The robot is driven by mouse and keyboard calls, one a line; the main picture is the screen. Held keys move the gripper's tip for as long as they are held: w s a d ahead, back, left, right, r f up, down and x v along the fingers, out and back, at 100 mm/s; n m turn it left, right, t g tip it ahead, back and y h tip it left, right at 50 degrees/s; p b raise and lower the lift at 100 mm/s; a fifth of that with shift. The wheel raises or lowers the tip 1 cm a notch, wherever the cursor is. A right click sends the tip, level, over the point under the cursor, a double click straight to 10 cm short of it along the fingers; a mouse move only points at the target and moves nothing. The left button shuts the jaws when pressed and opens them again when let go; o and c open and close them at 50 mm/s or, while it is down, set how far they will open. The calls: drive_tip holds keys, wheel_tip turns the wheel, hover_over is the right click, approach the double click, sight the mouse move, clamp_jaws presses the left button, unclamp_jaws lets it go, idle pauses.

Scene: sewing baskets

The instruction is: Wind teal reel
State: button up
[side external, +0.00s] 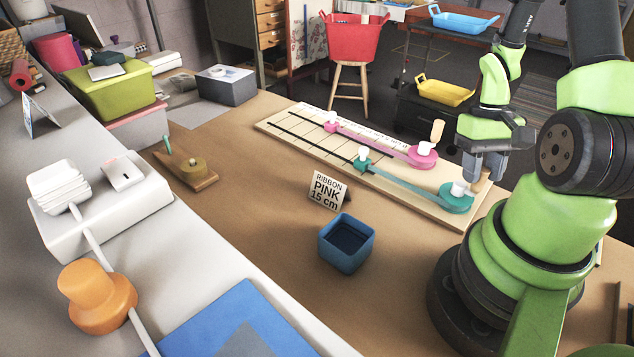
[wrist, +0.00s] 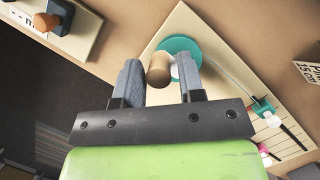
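The teal reel (side external: 455,203) sits at the near right end of the wooden board (side external: 440,218). A teal ribbon (side external: 410,185) runs from it to a teal slider (side external: 362,165) with a white knob. In the wrist view the teal reel (wrist: 172,45) lies beyond my fingers. Its wooden crank handle (wrist: 158,72) stands between the two fingers of my gripper (wrist: 158,80), with a small gap on each side. My gripper (side external: 483,172) is low at the reel in the side view, partly covering the handle.
A pink reel (side external: 422,155) with an upright handle and a pink slider (side external: 331,124) share the board. A card (side external: 327,190) reads "RIBBON PINK 15 cm". A blue open box (side external: 347,243) stands in front. A small wooden device (side external: 190,170) lies left. The tabletop between is clear.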

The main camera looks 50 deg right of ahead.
drive_tip(key=shift+o, duration=0.6)
drive_tip(key=shift+r, duration=0.1)
drive_tip(key=shift+r, duration=3.45)
drive_tip(key=shift+w, duration=0.1)
drive_tip(key=w+a+r+n+t+h, duration=0.2)
drive_tip(key=w+a+r+t+h, duration=0.15)
drive_tip(key=w+a+r, duration=0.5)
drive_tip(key=s+a+r+n+t+y, duration=0.2)
drive_tip(key=a+r+t, duration=0.4)
drive_tip(key=a, duration=0.5)
drive_tip(key=shift+s+a+r+n+y, duration=0.3)
drive_tip(key=shift+s+r+y, duration=0.35)
drive_tip(key=shift+s, duration=0.5)
